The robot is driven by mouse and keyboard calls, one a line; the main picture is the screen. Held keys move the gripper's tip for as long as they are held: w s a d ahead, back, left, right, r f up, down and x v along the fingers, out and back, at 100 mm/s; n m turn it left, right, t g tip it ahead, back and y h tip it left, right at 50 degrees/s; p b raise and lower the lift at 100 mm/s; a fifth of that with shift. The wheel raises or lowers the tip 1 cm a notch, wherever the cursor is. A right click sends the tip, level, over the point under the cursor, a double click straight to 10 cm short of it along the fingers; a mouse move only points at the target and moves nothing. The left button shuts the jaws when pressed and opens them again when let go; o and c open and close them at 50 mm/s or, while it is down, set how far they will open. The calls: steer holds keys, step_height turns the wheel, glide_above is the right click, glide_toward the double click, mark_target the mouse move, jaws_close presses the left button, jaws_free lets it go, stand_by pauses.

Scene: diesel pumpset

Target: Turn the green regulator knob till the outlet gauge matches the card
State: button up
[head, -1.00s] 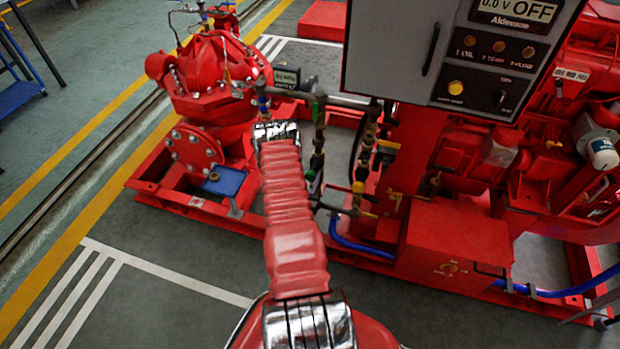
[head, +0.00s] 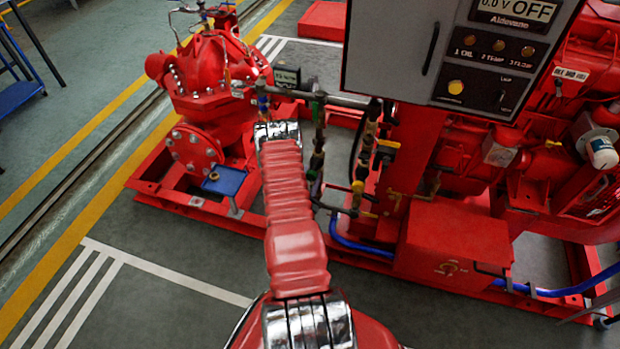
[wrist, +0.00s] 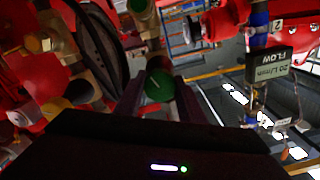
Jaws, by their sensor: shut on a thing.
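The green regulator knob (wrist: 159,86) shows in the middle of the wrist view, with a pale line on its face. My gripper (wrist: 160,98) has its dark fingers on either side of the knob and is shut on it. In the head view my own arm hides the gripper and the place where it holds. I cannot make out the outlet gauge's dial or a card with a target reading in either view.
A grey control panel (head: 395,50) reading "OFF" stands right of my arm. A red pump (head: 210,80) stands behind it. Open floor lies at the front left.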

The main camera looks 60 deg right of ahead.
steer(key=shift+s+d+m, duration=0.1)
steer(key=shift+d+m, duration=0.2)
steer(key=shift+m, duration=0.4)
steer(key=o, duration=1)
steer(key=shift+a, duration=0.1)
steer(key=shift+o, duration=0.2)
steer(key=shift+a, duration=0.1)
steer(key=s+a, duration=0.2)
steer(key=a, duration=1.1)
steer(key=shift+a, duration=0.25)
